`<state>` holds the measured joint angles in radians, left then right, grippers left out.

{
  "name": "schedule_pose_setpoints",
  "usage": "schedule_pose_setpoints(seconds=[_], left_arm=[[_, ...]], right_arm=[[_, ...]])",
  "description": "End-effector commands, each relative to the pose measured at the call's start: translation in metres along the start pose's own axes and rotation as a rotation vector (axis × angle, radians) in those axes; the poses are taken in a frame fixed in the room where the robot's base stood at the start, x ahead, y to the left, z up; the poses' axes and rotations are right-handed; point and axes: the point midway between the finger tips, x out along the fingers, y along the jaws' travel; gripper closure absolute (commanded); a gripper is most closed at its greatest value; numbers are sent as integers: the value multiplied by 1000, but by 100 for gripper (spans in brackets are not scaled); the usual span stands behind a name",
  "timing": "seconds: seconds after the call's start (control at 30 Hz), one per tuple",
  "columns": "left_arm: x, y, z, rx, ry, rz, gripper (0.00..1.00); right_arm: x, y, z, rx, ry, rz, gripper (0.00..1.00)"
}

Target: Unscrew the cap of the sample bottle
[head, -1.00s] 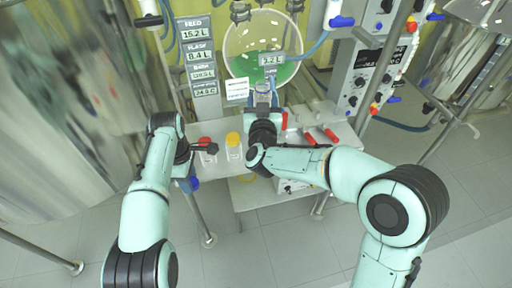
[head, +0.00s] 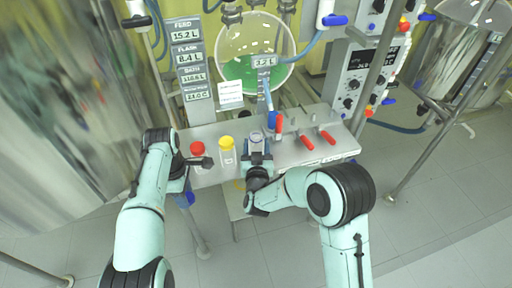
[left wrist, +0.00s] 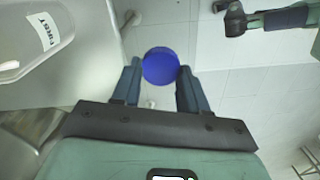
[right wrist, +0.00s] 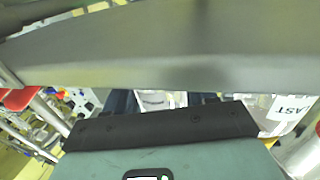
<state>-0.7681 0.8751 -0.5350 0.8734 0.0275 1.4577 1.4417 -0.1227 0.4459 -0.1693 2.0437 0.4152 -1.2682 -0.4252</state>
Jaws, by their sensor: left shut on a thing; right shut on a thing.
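The sample bottle (head: 257,138) is clear and shows an open, uncapped mouth at the bench's front, below the glass reactor. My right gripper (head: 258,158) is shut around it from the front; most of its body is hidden. In the right wrist view a large grey shape blocks much of the picture, and my right gripper (right wrist: 150,100) is only partly seen. A round blue cap (left wrist: 161,66) sits between the fingers of my left gripper (left wrist: 160,80). In the head view the blue cap (head: 189,198) is low, off the bench's front left edge, apart from the bottle.
A red-capped bottle (head: 197,150) and a yellow-capped bottle (head: 227,150) stand left of the sample bottle. Red-handled tools (head: 304,142) lie to the right on the bench (head: 290,158). The glass reactor (head: 252,45) with green liquid hangs behind. A metal vessel (head: 60,100) fills the left.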

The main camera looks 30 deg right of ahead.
Motion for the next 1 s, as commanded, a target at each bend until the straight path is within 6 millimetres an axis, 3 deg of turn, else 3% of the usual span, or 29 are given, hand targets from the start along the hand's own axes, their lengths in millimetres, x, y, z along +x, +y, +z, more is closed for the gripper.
schedule_pose_setpoints(seconds=[0.37,0.4,0.47,0.5,0.87,1.0], left_arm=[[4,0,0,0,-1,-1,93],[5,0,0,0,-1,-1,93],[4,0,0,0,-1,-1,93],[4,0,0,0,-1,-1,93],[-2,0,0,0,0,1,93],[0,0,0,0,0,0,93]], right_arm=[[0,0,4,1,3,0,100],[0,0,5,1,2,0,41],[0,0,4,1,2,0,22],[0,0,4,1,2,0,19],[0,0,-2,1,2,0,19],[-22,-1,0,2,-1,-3,19]])
